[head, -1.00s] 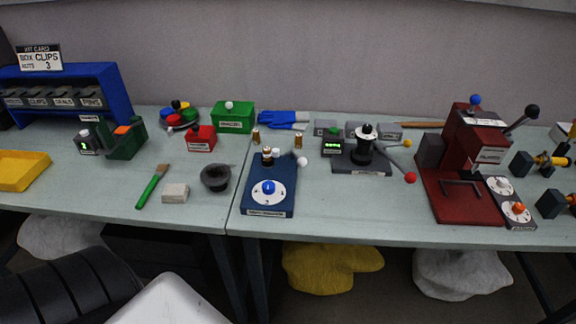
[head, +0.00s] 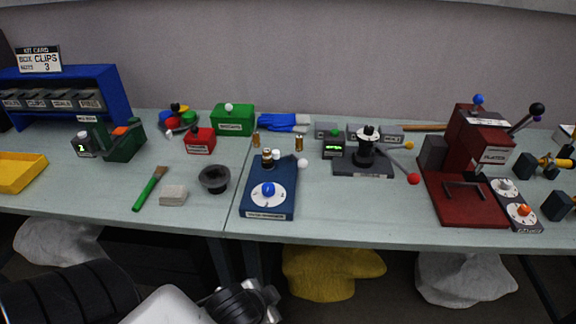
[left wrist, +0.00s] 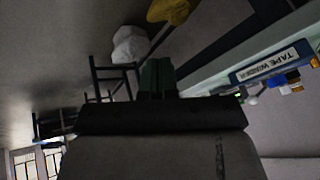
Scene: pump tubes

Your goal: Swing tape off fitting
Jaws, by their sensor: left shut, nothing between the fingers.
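The blue tape winder (head: 268,203) sits near the front edge of the bench, with a white dial and blue knob. A small brass-and-white fitting (head: 267,157) stands at its back. A lever with a white ball (head: 302,163) reaches to the right beside the fitting; whether tape touches the fitting is too small to tell. The labelled winder front (left wrist: 270,65) also shows in the left wrist view. My left gripper (head: 268,297) is below the bench's front edge, apart from the winder. Its fingers (left wrist: 157,72) are together and empty. My right gripper is in neither view.
Left of the winder are a dark bowl (head: 214,179), a grey block (head: 173,195) and a green-handled brush (head: 150,188). A black-posted station (head: 364,160) with red and yellow ball handles stands to the right.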

